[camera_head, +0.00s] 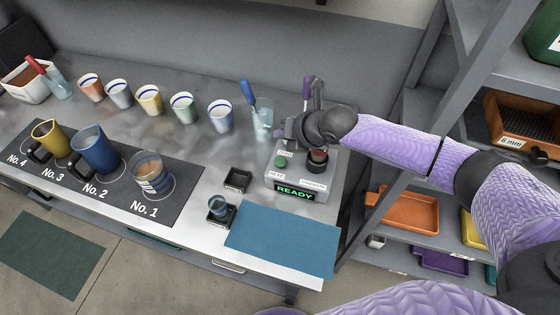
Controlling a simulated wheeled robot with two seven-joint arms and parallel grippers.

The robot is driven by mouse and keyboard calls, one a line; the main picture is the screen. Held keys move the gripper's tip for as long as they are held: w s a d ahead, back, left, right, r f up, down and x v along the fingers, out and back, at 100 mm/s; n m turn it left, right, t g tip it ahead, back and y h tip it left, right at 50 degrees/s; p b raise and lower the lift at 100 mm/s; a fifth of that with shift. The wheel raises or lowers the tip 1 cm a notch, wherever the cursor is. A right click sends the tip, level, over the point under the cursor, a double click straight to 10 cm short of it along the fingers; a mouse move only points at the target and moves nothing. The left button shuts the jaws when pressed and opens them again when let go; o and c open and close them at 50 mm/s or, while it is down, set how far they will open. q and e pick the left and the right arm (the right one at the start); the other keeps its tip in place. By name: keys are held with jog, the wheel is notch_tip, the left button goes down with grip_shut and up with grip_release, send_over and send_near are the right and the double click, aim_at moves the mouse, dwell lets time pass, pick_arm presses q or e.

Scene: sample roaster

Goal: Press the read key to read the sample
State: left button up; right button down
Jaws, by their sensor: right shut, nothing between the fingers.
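The grey reader (302,174) stands near the right end of the bench. Its front display (295,193) shows READY in green. A green key (281,161) sits on the left of its top, with a small label beside it. A dark round part with a red band (318,157) is on the right of its top, partly covered by my arm. My right gripper (289,137) is shut and empty, above and just behind the green key; I cannot tell any contact. My left gripper is out of view.
A blue mat (283,238) lies in front of the reader. A glass with a blue-handled tool (262,122) stands behind. Mugs and a cup stand on the numbered dark mat (188,185).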

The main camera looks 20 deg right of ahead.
aim_at(277, 159)
notch_tip(277, 159, down, 7)
jog(key=b, duration=0.5)
jog(key=shift+f, duration=0.1)
dwell(1.5)
jog(key=shift+f+b, duration=0.35)
jog(key=shift+f+b, duration=0.5)
jog(key=shift+f, duration=0.1)
dwell(0.6)
dwell(0.4)
jog(key=shift+r+p, duration=0.9)
jog(key=shift+r, duration=0.15)
